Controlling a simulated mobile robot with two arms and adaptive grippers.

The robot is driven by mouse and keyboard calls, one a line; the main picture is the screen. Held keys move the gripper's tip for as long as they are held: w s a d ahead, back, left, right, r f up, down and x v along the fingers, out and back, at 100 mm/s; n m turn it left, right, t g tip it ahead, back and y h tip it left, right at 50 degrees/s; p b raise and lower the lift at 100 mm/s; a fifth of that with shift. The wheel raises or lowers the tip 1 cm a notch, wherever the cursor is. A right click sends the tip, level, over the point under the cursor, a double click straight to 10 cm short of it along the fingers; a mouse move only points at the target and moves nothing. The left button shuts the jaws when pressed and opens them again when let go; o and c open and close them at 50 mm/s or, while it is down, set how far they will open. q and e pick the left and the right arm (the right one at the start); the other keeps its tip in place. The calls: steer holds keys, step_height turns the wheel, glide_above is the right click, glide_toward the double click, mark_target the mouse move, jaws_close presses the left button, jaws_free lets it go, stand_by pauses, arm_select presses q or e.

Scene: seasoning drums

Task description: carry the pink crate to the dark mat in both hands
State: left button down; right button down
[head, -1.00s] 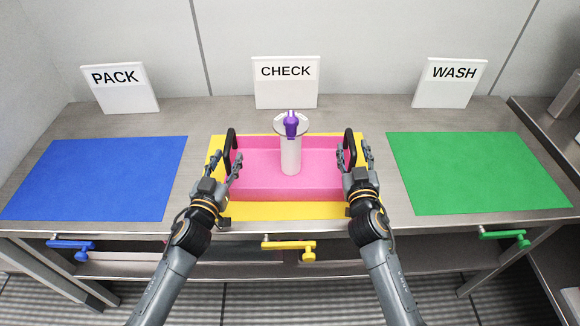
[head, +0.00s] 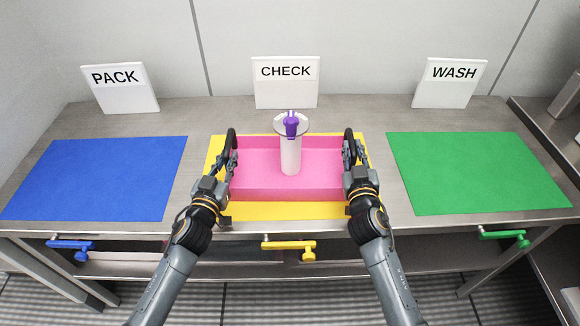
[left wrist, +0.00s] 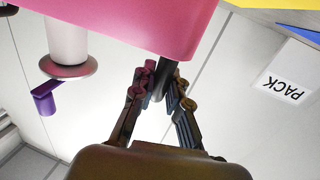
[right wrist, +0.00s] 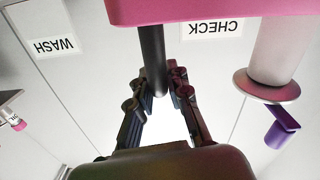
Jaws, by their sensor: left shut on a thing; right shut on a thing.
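The pink crate (head: 270,190) sits on the yellow mat (head: 285,211) at the middle of the counter. It has a black handle at each side. My left gripper (head: 231,155) is shut on its left handle, and my right gripper (head: 350,155) is shut on its right handle. In the left wrist view the fingers (left wrist: 163,85) close around the dark handle below the pink wall. In the right wrist view the fingers (right wrist: 158,88) flank the other handle. A white cylinder (head: 290,158) with a purple top part stands upright in the crate.
A blue mat (head: 95,178) lies bare at left by the PACK sign (head: 120,88). A green mat (head: 475,172) lies bare at right by the WASH sign (head: 449,83). The CHECK sign (head: 286,82) stands behind the crate. Coloured handles line the counter's front.

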mark_target(226, 152)
arm_select(q)
steer(key=shift+r, duration=0.3)
arm_select(e)
steer(key=shift+r, duration=0.15)
